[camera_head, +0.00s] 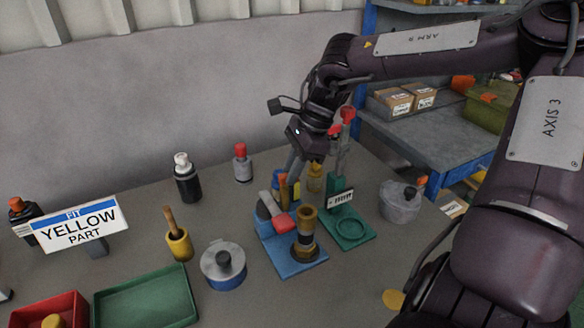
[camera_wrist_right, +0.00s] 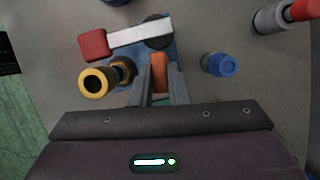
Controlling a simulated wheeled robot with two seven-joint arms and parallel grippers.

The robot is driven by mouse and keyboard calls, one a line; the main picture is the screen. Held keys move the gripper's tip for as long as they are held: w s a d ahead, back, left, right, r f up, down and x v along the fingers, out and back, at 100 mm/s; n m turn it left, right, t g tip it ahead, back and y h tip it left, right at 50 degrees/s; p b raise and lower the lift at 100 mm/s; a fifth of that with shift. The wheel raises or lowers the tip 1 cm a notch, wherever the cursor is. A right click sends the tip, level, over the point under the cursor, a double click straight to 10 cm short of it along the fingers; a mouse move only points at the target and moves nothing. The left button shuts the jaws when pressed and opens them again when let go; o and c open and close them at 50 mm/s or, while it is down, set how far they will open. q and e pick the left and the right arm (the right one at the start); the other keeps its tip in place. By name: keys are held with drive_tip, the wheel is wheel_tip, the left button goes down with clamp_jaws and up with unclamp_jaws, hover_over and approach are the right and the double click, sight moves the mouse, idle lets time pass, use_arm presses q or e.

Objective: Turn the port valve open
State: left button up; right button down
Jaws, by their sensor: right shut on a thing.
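A blue-based fixture (camera_head: 300,262) on the table carries a brass-coloured port (camera_head: 306,235) and a pale lever with a red end (camera_head: 282,221). In the wrist view the pale lever (camera_wrist_right: 140,35) runs from its red end block to a dark round part, beside the brass port (camera_wrist_right: 93,82). My right gripper (camera_head: 290,178) points down just behind this fixture. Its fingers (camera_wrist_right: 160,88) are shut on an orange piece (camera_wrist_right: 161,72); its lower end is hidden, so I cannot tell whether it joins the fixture. My left gripper is not in view.
A green-based fixture (camera_head: 352,240) with a red-topped upright stands close on the right. A grey pot (camera_head: 399,204) is further right. A blue-grey canister (camera_head: 223,268), yellow cup (camera_head: 179,245), green tray (camera_head: 150,300) and sign (camera_head: 80,224) are left.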

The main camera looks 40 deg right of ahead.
drive_tip(key=c, duration=1.4)
unclamp_jaws()
drive_tip(key=v, duration=0.8)
drive_tip(key=shift+b, duration=0.35)
drive_tip(key=shift+f, duration=0.1)
